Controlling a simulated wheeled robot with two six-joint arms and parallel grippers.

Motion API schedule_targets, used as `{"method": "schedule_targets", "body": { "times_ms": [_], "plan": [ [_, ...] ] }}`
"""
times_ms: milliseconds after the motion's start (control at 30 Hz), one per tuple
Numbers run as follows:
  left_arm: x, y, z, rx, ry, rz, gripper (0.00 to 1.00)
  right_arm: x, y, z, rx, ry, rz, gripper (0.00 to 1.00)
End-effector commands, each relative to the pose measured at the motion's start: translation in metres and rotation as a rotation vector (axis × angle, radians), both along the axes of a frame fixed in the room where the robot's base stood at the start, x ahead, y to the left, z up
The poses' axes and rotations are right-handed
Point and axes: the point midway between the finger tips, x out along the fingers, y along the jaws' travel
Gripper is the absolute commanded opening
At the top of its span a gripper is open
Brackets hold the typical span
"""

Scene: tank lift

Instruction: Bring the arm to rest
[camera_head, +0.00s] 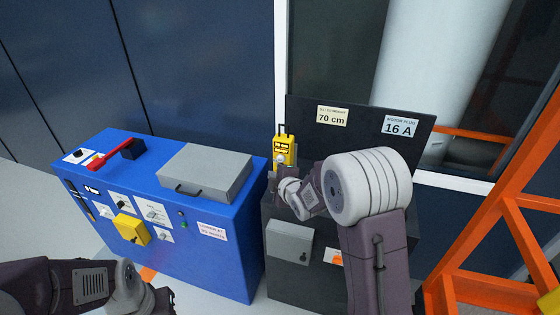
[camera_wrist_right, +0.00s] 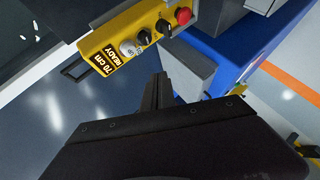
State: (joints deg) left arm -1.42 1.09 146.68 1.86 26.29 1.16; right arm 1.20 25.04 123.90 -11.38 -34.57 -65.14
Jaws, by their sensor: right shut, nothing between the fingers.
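My right arm (camera_head: 370,190) reaches over the dark cabinet, its wrist just in front of a yellow control box. The right gripper (camera_wrist_right: 158,85) is shut and empty; it shows in the wrist view as dark fingers together. In the head view it is mostly hidden by the wrist. The yellow control box (camera_head: 284,150) stands upright on the dark cabinet. In the wrist view the box (camera_wrist_right: 130,45) shows a display reading "70 cm READY", several knobs and a red button. The fingertips lie close beside it; I cannot tell whether they touch. My left arm (camera_head: 80,285) shows at lower left, without its gripper.
A blue cabinet (camera_head: 225,255) with a grey lidded box (camera_head: 205,170), a red lever (camera_head: 108,155) and a yellow switch (camera_head: 132,230) stands left. The dark cabinet (camera_head: 285,275) carries a back panel with "70 cm" and "16 A" labels. An orange frame (camera_head: 490,240) stands right.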

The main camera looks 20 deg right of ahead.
Motion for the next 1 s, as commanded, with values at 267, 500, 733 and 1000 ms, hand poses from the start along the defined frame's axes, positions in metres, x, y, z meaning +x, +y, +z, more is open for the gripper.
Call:
{"method": "schedule_targets", "body": {
  "times_ms": [267, 500, 733, 1000],
  "plan": [
    [0.0, 0.0, 0.0, 0.0, 0.0, 0.0, 0.36, -0.019, 0.007, 0.046, 0.01, -0.047, -0.003, 0.0],
    [0.0, 0.0, 0.0, 0.0, 0.0, 0.0, 0.36, -0.188, -0.008, -0.054, 0.491, 0.603, -0.546, 0.0],
    [0.0, 0.0, 0.0, 0.0, 0.0, 0.0, 0.36, -0.299, -0.007, -0.096, 0.707, 0.942, -1.084, 0.0],
    [0.0, 0.0, 0.0, 0.0, 0.0, 0.0, 0.36, -0.304, -0.007, -0.097, 0.746, 0.948, -1.163, 0.0]
  ]
}}
